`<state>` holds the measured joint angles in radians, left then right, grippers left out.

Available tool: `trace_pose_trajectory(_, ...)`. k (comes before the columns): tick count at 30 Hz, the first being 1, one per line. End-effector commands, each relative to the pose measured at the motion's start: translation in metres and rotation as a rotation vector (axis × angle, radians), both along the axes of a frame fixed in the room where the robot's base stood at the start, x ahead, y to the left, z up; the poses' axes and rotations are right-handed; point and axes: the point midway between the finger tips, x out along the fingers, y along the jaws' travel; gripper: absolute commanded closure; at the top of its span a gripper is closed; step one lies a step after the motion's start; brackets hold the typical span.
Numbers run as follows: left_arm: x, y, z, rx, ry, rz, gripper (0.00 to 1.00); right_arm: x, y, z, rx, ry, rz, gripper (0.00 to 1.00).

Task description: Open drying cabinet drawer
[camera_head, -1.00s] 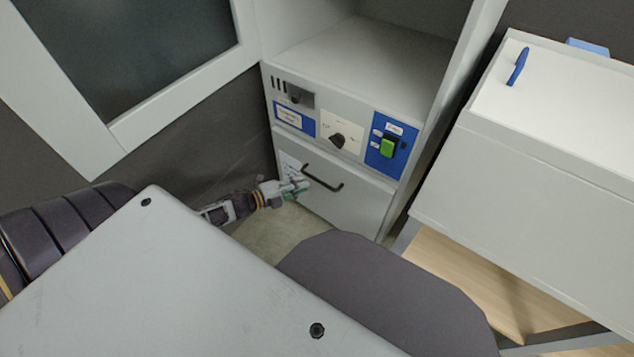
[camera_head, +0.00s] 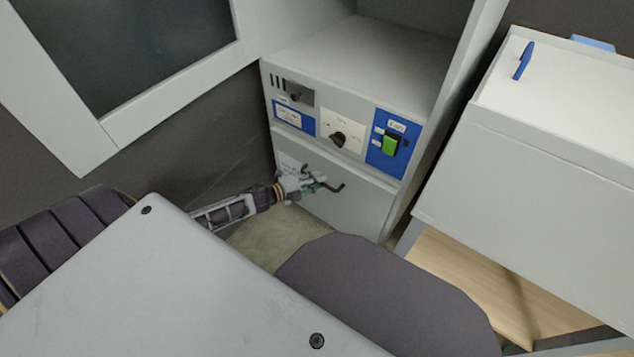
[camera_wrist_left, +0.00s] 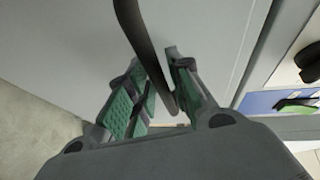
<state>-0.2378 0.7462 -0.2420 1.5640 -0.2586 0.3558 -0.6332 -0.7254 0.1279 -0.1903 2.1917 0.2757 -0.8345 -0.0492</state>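The drying cabinet (camera_head: 425,85) stands open, with a grey drawer front (camera_head: 360,215) below its control panel. The drawer looks closed. Its dark bar handle (camera_head: 338,187) is partly hidden by my left gripper (camera_head: 318,180) in the head view. In the left wrist view the handle (camera_wrist_left: 135,28) runs down between the two green-padded fingers of my left gripper (camera_wrist_left: 155,76). The fingers are apart, with a gap visible beside the bar, so it does not look clamped. My right gripper is not in view.
The cabinet's open door with a dark window (camera_head: 140,45) hangs at the left. The panel has a black knob (camera_head: 338,139) and a green switch (camera_head: 390,146). A white box with a blue handle (camera_head: 524,60) stands at the right, above a wooden shelf (camera_head: 470,290).

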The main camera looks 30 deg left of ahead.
Motion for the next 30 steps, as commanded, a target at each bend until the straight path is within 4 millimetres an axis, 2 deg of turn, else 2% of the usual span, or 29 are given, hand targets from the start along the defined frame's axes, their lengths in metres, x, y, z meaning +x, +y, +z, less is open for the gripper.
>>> trace_pose_trajectory(11, 0.0013, -0.0005, -0.0004, 0.001, 0.001, 0.001, 0.8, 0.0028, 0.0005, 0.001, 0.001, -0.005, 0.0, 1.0)
trace_pose_trajectory(15, 0.0012, -0.0004, -0.0003, 0.0, 0.001, 0.0, 0.98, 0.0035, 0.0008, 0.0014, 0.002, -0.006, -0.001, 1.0)
trace_pose_trajectory(16, 0.0012, -0.0004, -0.0004, 0.0, 0.001, 0.0, 1.0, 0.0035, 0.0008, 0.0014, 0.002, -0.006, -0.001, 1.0)
trace_pose_trajectory(30, 0.0, -0.0004, -0.0005, 0.0, 0.001, 0.0, 1.0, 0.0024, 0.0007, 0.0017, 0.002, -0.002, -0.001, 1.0)
